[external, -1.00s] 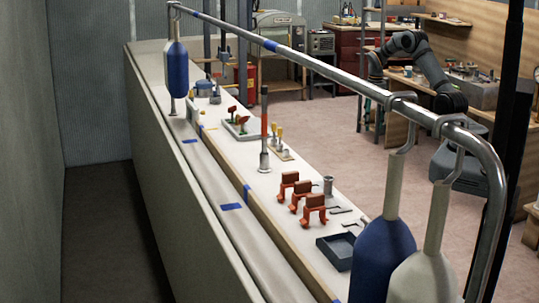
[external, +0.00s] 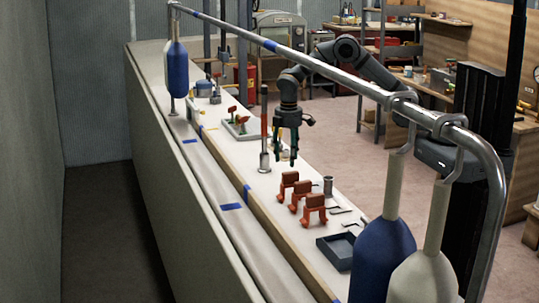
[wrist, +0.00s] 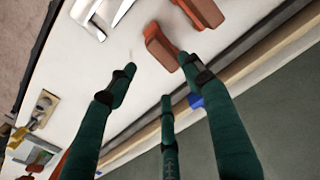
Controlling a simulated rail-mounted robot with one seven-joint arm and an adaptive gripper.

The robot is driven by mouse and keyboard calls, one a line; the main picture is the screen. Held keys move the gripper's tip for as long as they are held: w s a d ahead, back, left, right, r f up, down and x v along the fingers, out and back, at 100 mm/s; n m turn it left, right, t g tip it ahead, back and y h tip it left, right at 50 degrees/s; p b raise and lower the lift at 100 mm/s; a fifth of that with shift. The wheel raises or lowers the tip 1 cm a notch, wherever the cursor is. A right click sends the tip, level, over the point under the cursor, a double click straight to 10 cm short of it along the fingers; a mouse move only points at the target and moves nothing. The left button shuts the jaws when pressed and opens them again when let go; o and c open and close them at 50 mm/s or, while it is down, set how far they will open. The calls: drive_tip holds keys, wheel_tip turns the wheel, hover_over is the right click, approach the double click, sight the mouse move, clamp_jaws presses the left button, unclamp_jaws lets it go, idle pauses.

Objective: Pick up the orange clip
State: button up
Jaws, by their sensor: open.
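Three orange-red clips stand in a row on the white bench top in the external view: a far clip (external: 287,185), a middle clip (external: 299,196) and a near clip (external: 315,211). I cannot tell which one the task means. My gripper (external: 287,158) points down above the bench, just beyond the far clip, with its fingers apart and empty. In the wrist view, the dark green fingers of my gripper (wrist: 160,88) are spread. One clip (wrist: 158,47) lies just past the fingertips, and another clip (wrist: 201,12) is cut by the top edge.
A post with a red and black upper part (external: 264,125) stands left of my gripper. A metal cylinder (external: 328,185) and a dark blue tray (external: 338,250) are near the clips. A steel rail (external: 320,68) with hanging blue and white floats (external: 383,255) crosses the foreground.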

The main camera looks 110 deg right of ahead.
sight(290, 172)
drive_tip(key=shift+w+a+f, duration=0.1)
drive_tip(key=shift+a+f, duration=0.1)
drive_tip(key=shift+f, duration=0.7)
drive_tip(key=f, duration=0.2)
drive_tip(key=s+f+p, duration=0.1)
drive_tip(key=f, duration=0.1)
drive_tip(key=shift+a+f+p, duration=0.1)
drive_tip(key=shift+a+p, duration=0.05)
drive_tip(key=shift+p, duration=0.15)
drive_tip(key=shift+w+f, duration=0.2)
drive_tip(key=shift+f, duration=0.35)
drive_tip(key=shift+c, duration=0.4)
drive_tip(key=c, duration=1.1)
clamp_jaws()
